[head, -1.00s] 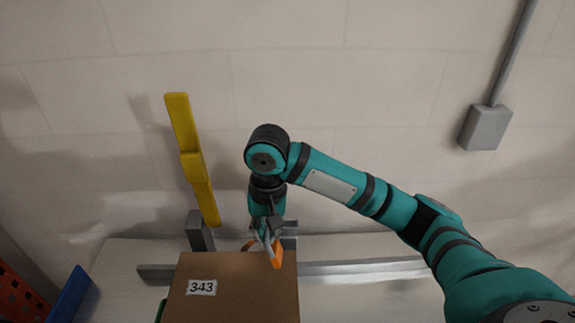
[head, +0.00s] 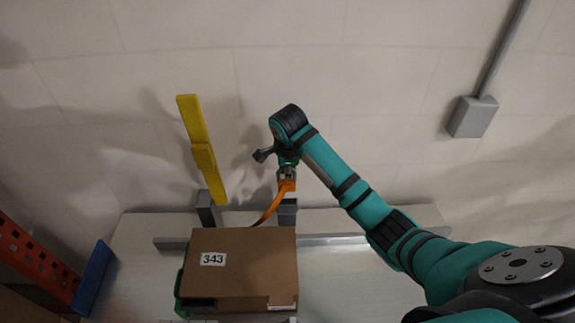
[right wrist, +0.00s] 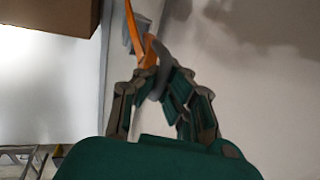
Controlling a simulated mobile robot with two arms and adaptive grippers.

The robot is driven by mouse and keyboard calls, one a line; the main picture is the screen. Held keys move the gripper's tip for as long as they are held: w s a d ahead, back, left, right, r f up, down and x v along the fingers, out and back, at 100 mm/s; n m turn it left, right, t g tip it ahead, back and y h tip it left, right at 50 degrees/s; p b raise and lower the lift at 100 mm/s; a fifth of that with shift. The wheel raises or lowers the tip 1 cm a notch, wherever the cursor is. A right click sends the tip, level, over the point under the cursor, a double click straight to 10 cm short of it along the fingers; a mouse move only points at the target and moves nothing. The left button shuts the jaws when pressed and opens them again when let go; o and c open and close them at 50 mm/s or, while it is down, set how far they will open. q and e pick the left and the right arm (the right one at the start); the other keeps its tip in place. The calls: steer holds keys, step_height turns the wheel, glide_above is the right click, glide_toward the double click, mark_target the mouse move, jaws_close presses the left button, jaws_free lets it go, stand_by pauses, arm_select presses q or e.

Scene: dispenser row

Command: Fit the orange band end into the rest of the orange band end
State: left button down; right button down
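My right gripper (head: 287,180) is shut on the orange band end (right wrist: 149,53), above and behind the cardboard box. The orange band (head: 269,208) runs from my fingers down to the left and passes out of sight behind the box. A grey post (head: 287,212) stands just below my gripper, behind the box; it may be the rest, but I cannot tell. In the right wrist view my gripper (right wrist: 152,75) has its fingers on the orange end, with grey metal close beside it. Whether they touch is unclear. My left gripper is not in view.
The cardboard box (head: 240,268) marked 343 sits on the white table (head: 345,275). A yellow lever (head: 204,150) rises from a grey block (head: 208,209) to the left. A grey rail (head: 335,240) crosses behind the box. An orange rack and blue panel (head: 93,278) stand at far left.

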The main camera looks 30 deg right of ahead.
mark_target(288, 189)
steer(key=shift+f, duration=3.9)
steer(key=c, duration=2)
jaws_free()
steer(key=o, duration=0.6)
steer(key=v, duration=1.2)
steer(key=shift+s+f, duration=0.1)
